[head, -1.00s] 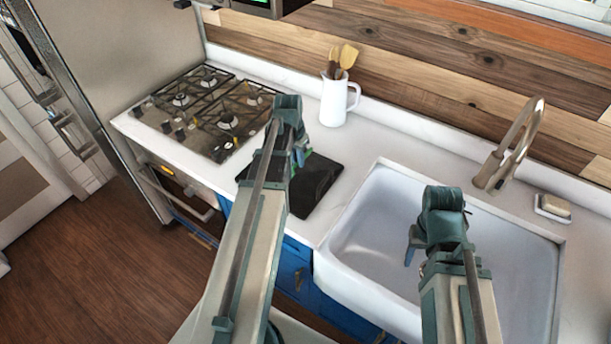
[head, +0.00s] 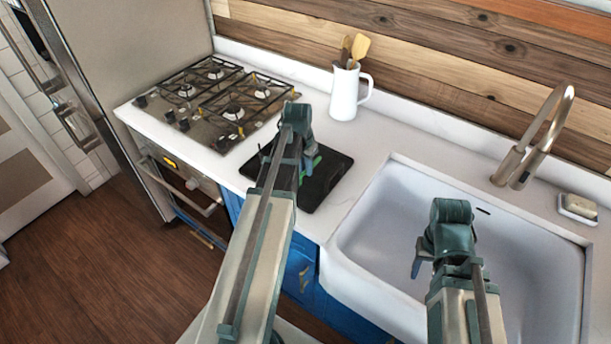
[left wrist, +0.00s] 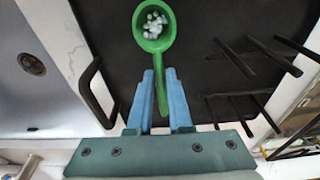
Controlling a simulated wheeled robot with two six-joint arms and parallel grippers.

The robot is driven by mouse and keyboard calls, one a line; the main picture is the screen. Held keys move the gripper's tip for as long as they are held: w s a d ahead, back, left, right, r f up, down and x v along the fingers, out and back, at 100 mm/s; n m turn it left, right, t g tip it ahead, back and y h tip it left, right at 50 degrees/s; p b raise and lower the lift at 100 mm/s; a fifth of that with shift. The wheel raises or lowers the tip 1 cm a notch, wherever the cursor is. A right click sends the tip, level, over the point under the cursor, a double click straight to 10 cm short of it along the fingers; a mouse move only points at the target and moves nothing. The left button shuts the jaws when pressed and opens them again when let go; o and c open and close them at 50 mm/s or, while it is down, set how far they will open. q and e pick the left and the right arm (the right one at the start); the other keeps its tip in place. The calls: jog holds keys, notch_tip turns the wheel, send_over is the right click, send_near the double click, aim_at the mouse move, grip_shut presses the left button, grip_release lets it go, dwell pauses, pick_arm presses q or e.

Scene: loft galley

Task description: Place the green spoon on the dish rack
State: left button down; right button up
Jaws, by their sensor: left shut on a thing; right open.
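The green spoon (left wrist: 153,42) shows in the left wrist view, its bowl pointing away from the fingers and holding white specks or glints. My left gripper (left wrist: 159,75) is shut on its handle. In the head view a bit of green from the spoon (head: 311,166) shows beside my left gripper (head: 303,172), over the black dish rack (head: 335,170). The dish rack (left wrist: 205,25) fills the wrist view behind the spoon, with several prongs at right. I cannot tell whether the spoon touches it. My right gripper (head: 417,262) is open and empty above the sink.
The white sink (head: 365,225) lies right of the rack, with a faucet (head: 535,140) and a soap dish (head: 578,208) behind. A white pitcher of utensils (head: 344,95) stands behind the rack. A gas stove (head: 215,100) is at left. Bare counter lies between pitcher and sink.

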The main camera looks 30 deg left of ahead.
aim_at(302, 174)
pick_arm(q)
notch_tip(302, 174, down, 2)
jog(key=shift+f+b, duration=0.1)
jog(key=shift+b, duration=0.55)
pick_arm(e)
notch_tip(302, 174, down, 2)
pick_arm(q)
jog(key=c, duration=0.8)
grip_release()
jog(key=shift+c, duration=0.2)
pick_arm(e)
jog(key=shift+f, duration=0.15)
pick_arm(q)
notch_tip(302, 174, up, 12)
jog(key=s+p, duration=0.2)
jog(key=p, duration=1)
pick_arm(e)
notch_tip(302, 174, up, 12)
